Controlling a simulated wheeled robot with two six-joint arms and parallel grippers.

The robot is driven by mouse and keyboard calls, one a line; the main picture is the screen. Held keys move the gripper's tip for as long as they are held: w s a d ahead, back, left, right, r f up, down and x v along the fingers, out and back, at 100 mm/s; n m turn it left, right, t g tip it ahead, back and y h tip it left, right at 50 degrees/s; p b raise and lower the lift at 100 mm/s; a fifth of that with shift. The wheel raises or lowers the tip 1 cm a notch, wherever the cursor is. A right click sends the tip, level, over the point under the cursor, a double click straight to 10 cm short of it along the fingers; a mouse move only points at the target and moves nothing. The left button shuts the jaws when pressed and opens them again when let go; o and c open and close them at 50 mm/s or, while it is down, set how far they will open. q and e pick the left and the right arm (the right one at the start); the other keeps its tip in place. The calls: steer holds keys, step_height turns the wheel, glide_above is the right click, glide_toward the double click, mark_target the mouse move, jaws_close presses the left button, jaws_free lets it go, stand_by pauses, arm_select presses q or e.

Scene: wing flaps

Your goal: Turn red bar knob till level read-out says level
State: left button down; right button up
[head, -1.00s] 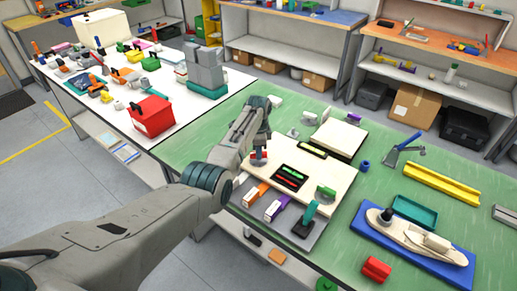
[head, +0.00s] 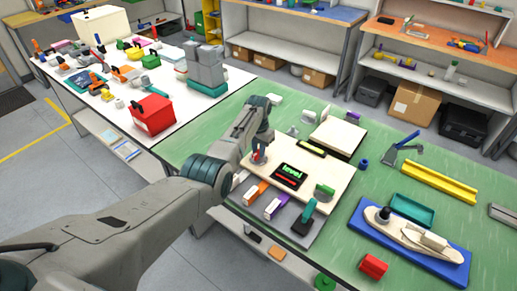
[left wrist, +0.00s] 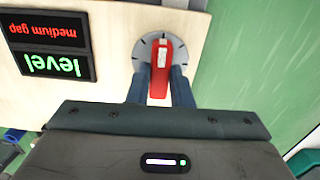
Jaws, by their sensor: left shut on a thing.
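The red bar knob (left wrist: 161,60) sits on a grey round dial (left wrist: 147,46) with tick marks, on a pale panel (left wrist: 110,85). My left gripper (left wrist: 160,86) is shut on the red bar knob, with a blue-grey finger on each side of it. The knob also shows small in the head view (head: 257,157), partly covered by my gripper. The level read-out (left wrist: 54,65) shows "level" in green, upside down in the left wrist view. A second read-out (left wrist: 44,30) shows "medium gap" in red. The black display (head: 290,175) reads "level" in the head view too. My right gripper is out of view.
The panel stands on a green table (head: 440,180). Right of it are a toy ship on a blue base (head: 440,259), a teal tray (head: 413,210) and a yellow channel (head: 440,183). A red block (head: 373,266) lies near the front edge. A white table (head: 105,115) stands at left.

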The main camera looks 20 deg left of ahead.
mark_target(258, 151)
arm_select(q)
steer(key=shift+w+r+n, duration=0.1)
steer(key=shift+r+n, duration=0.05)
steer(key=shift+n, duration=0.45)
steer(key=c, duration=1.3)
jaws_free()
step_height(258, 151, up, 11)
steer(key=b, duration=0.2)
steer(key=shift+b, duration=0.35)
steer(key=shift+f, duration=0.2)
